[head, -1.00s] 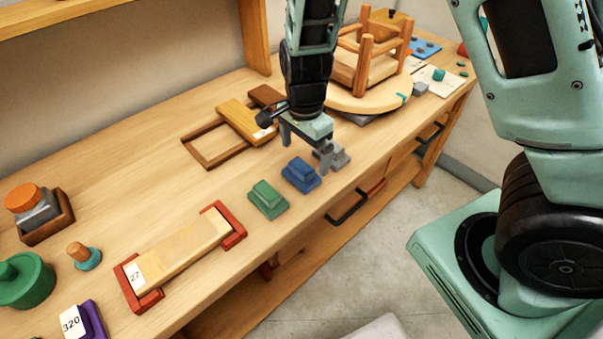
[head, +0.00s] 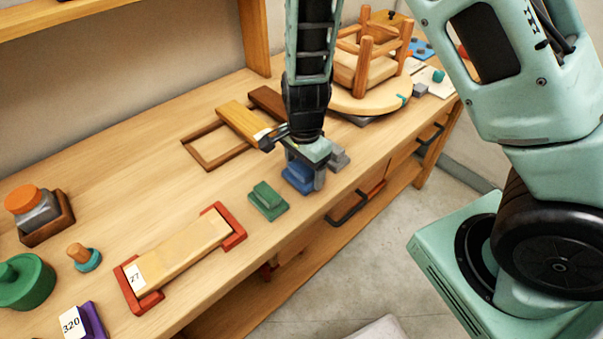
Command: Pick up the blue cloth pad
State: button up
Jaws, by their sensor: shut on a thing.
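The blue cloth pad (head: 298,178) is a small stepped block near the front edge of the bench, right of the middle. My gripper (head: 305,172) is over it from above, with its fingers down around the pad and shut on it. The pad's top is partly hidden by the gripper. The pad appears to be at bench level; I cannot tell whether it touches the wood.
A green pad (head: 268,200) lies just left of the blue one, and a grey pad (head: 339,159) just right. Behind are wooden frames (head: 215,155). A stool (head: 370,65) stands upside down at the back right. A sanding block in a red holder (head: 178,255) lies front left.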

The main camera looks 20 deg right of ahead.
aim_at(304, 165)
jog(key=shift+r, duration=0.1)
notch_tip(304, 165, up, 10)
jog(key=shift+f+p, duration=0.1)
jog(key=shift+p, duration=0.3)
jog(key=o, duration=0.3)
jog(key=shift+c, duration=0.4)
jog(key=shift+a, duration=0.1)
